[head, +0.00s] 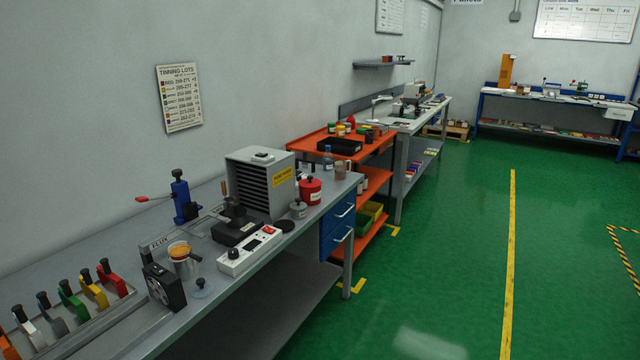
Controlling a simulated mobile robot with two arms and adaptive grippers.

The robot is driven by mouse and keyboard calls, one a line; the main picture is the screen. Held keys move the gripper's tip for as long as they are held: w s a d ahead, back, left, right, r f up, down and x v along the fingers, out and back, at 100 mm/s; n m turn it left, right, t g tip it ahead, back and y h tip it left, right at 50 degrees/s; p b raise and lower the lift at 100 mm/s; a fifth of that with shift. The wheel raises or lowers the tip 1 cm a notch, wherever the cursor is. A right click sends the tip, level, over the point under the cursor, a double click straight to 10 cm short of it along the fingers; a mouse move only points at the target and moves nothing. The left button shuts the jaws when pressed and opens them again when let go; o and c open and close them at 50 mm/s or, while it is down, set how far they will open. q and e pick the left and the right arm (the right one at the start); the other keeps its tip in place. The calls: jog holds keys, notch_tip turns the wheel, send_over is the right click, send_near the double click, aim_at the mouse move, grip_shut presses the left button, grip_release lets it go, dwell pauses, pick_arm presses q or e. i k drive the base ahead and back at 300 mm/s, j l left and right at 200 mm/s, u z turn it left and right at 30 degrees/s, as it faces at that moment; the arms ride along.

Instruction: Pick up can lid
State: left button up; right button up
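I cannot tell for sure which piece is the can lid. A red can (311,191) with a dark top stands at the bench's far end. A small grey pot (298,209) with a knob on top stands in front of it. A clear cup with orange-brown contents (181,257) stands behind the disc. Neither of my grippers is in view.
A black round-faced device (163,288) and a white control box (249,253) flank the disc. A louvred grey box (261,184) stands behind. Coloured-handled tools (86,290) fill a rack at left. An orange cart (370,152) stands beyond; the green floor (435,260) at right is clear.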

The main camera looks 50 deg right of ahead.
aim_at(309, 183)
jog(key=z, duration=1.6)
jog(key=i+l+u, duration=0.1)
jog(key=u, duration=0.4)
jog(key=i+l+u, duration=0.1)
jog(key=u, duration=0.35)
jog(key=l+u, duration=0.3)
jog(key=u, duration=0.2)
jog(key=i+l+u, duration=0.1)
jog(key=l+u, duration=0.35)
jog(key=l, duration=1)
jog(key=k+l+u, duration=0.1)
jog(key=l+u, duration=0.4)
jog(key=l, duration=0.95)
